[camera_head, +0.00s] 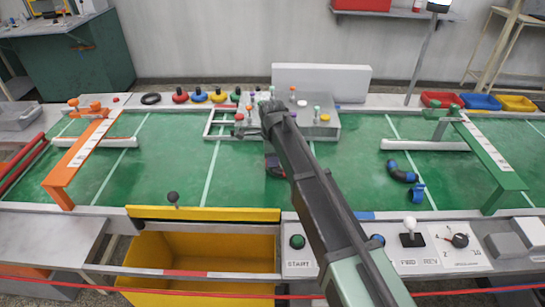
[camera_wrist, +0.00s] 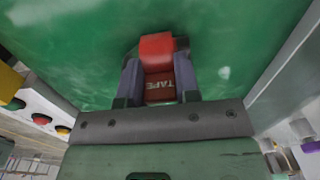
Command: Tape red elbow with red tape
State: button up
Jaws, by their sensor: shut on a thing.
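In the wrist view my gripper (camera_wrist: 160,80) is shut on a red piece marked TAPE, the red tape (camera_wrist: 160,92), which sits between its two grey fingers. A brighter red block-like part (camera_wrist: 157,47) shows just beyond the label; I cannot tell whether it belongs to the tape. Behind it is green table surface. In the head view my arm reaches over the middle of the table and covers most of the gripper. A small dark and reddish shape (camera_head: 274,166) shows beside the arm; I cannot tell what it is. I cannot identify the red elbow in either view.
A dark elbow with blue ends (camera_head: 403,172) and a blue piece (camera_head: 417,193) lie right of my arm. An orange stand (camera_head: 82,155) is left, a green stand (camera_head: 490,155) right. A yellow bin (camera_head: 200,260) is in front. Green table left of centre is mostly clear.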

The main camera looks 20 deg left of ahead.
jog(key=shift+s+d+f+b, duration=0.6)
jog(key=shift+s+f+b, duration=0.05)
jog(key=shift+s, duration=0.15)
dwell(0.4)
jog(key=o, duration=0.8)
jog(key=shift+o, duration=0.9)
jog(key=r+p, duration=0.8)
jog(key=p, duration=0.1)
jog(key=r+p, duration=0.4)
jog(key=shift+w+a+r, duration=0.15)
jog(key=shift+w+a, duration=0.15)
jog(key=shift+w, duration=0.1)
jog(key=shift+c, duration=0.7)
jog(key=shift+w+a+r+m+p, duration=0.1)
jog(key=shift+w+r+m+p, duration=0.2)
jog(key=shift+r+p, duration=0.55)
jog(key=shift+c, duration=1.3)
jog(key=shift+r+p, duration=0.1)
jog(key=shift+p, duration=0.25)
jog(key=shift+c, duration=1.1)
jog(key=shift+f+b, duration=0.45)
jog(key=shift+b, duration=0.05)
grip_shut()
notch_tip(320, 180, down, 6)
jog(key=b, duration=0.6)
jog(key=shift+f, duration=0.1)
